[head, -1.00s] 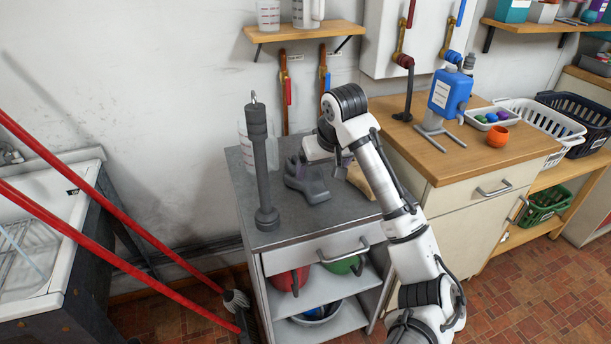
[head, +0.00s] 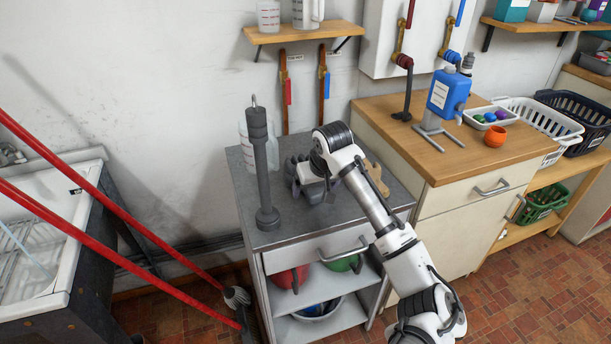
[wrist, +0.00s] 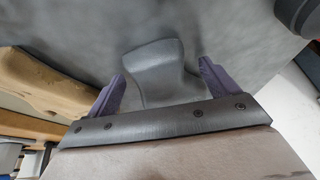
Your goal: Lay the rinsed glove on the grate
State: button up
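A smooth grey, glove-like shape (wrist: 155,68) lies on the grey cabinet top (head: 290,235). In the head view my gripper (head: 308,182) is low over the cabinet top and hides most of the grey shape. A tan, flat, finger-edged piece (head: 376,178) lies to its right. A barred grate (head: 14,258) shows inside the white tub at the left.
A dark grey post (head: 264,170) on a round foot stands left of my gripper, with a clear jug behind it. Red poles (head: 120,258) slant across the tub's front. The wooden counter (head: 400,120) at the right is higher and holds a blue container (head: 449,92).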

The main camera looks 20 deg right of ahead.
jog(key=c, duration=1.2)
